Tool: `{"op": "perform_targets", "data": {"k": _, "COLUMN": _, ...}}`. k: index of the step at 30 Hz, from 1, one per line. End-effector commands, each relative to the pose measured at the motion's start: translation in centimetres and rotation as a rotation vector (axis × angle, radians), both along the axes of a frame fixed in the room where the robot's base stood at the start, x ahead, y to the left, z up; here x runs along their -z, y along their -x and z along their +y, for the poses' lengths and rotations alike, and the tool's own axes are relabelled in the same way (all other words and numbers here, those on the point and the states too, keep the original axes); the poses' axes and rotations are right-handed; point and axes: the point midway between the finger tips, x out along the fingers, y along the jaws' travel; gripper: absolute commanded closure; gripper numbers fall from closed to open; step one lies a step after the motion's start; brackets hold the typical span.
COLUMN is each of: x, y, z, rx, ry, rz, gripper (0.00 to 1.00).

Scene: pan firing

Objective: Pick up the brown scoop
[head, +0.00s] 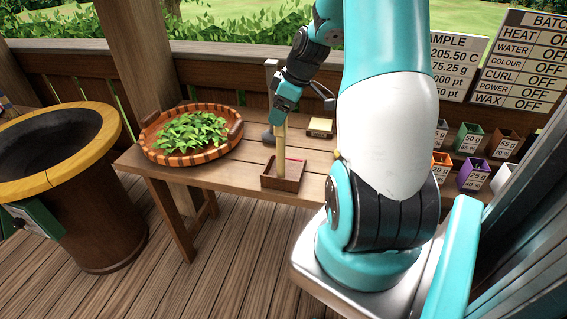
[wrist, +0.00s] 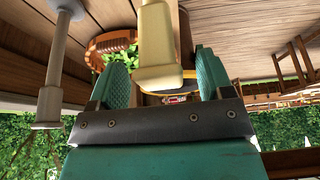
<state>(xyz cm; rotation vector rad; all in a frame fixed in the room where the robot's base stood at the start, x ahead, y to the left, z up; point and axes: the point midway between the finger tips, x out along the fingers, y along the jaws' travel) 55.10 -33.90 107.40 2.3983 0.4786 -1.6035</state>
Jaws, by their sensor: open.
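A tan, upright handle (head: 281,148) stands in a small brown square box (head: 286,181) near the table's front edge. It is the likeliest brown scoop, but its lower end is hidden in the box. My gripper (head: 281,114) is above the box, pointing down, at the top of the handle. In the wrist view the pale handle with its yellowish end (wrist: 158,45) lies between the two teal fingers of my gripper (wrist: 162,75). The fingers are apart, with a visible gap on the right side; contact on the left is unclear.
A round wooden basket of green leaves (head: 186,154) sits at the table's left. A grey tool (head: 268,134) stands behind the handle, and a small pale-topped box (head: 320,127) lies to the right. A large wood-rimmed pan (head: 100,143) stands left of the table (head: 232,172).

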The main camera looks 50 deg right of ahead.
Motion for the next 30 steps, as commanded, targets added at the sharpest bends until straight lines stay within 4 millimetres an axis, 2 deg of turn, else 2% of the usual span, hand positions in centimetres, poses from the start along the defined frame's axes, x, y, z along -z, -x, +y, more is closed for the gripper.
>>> {"op": "perform_targets", "data": {"k": 5, "x": 1.8, "y": -0.7, "z": 0.3, "rx": 0.000, "ry": -0.002, "rz": 0.002, "gripper": 0.27}}
{"op": "perform_targets", "data": {"k": 12, "x": 2.0, "y": -0.8, "z": 0.3, "rx": 0.002, "ry": 0.001, "rz": -0.001, "gripper": 0.27}}
{"op": "perform_targets", "data": {"k": 14, "x": 2.0, "y": -0.8, "z": 0.3, "rx": 0.001, "ry": 0.001, "rz": 0.000, "gripper": 0.38}}
{"op": "perform_targets", "data": {"k": 21, "x": 2.0, "y": -0.8, "z": 0.3, "rx": 0.001, "ry": 0.001, "rz": 0.000, "gripper": 0.93}}
{"op": "perform_targets", "data": {"k": 30, "x": 1.7, "y": -0.8, "z": 0.3, "rx": 0.001, "ry": 0.001, "rz": -0.002, "gripper": 0.94}}
